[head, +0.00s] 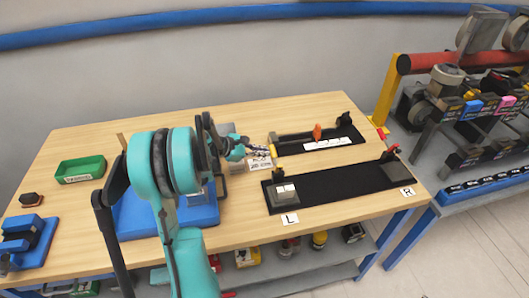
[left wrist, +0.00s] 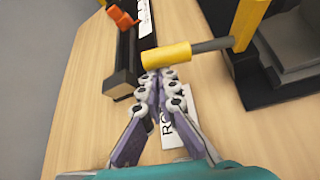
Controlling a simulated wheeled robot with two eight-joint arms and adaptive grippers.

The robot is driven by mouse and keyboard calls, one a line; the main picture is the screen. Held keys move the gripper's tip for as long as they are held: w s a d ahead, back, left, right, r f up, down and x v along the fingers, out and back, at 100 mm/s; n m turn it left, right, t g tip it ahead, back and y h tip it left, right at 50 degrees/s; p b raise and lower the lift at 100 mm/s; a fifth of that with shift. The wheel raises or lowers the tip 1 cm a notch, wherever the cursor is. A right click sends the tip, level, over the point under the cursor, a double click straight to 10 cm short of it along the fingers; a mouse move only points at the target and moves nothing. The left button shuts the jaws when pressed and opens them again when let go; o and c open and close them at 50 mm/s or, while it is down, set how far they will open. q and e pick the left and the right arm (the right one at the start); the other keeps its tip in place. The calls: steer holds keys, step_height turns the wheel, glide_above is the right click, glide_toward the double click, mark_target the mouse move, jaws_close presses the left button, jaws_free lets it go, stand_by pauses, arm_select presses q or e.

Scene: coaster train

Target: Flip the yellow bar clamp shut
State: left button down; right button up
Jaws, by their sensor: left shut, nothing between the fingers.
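The yellow bar clamp (left wrist: 167,55) shows in the left wrist view as a yellow grip on a grey rod, joined to a yellow bracket (left wrist: 248,20) at the right. The rod lies roughly level across the view, with the grip at its left end. In the head view the yellow grip (head: 273,138) is small, by the left end of the back black board. My left gripper (left wrist: 158,80) is shut and empty, its fingertips just below the grip; whether they touch it I cannot tell. In the head view my left gripper (head: 260,150) is partly hidden by its arm. My right gripper is out of view.
The back black board (head: 290,148) carries an orange piece (head: 317,132). The front black board (head: 340,187) lies between the L and R labels. A green tray (head: 80,170) stands at the left. A blue base (head: 135,215) is partly behind my left arm.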

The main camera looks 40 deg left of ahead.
arm_select(q)
steer(key=shift+r, duration=0.2)
steer(key=shift+s+d+r+m+t+y, duration=0.2)
steer(key=shift+r+m+t+y, duration=0.1)
steer(key=shift+r+m+t, duration=0.2)
steer(key=shift+s+d+r+m+t+y, duration=0.1)
steer(key=shift+d+r+m+t+y, duration=0.1)
steer(key=shift+r+m+t+y, duration=0.25)
steer(key=s+d+r+m+t+y, duration=0.1)
steer(key=s+d+r+m+t, duration=0.2)
steer(key=s+d+r+m, duration=0.1)
steer(key=shift+d+r+b, duration=0.3)
steer(key=shift+r, duration=0.05)
stand_by(0.5)
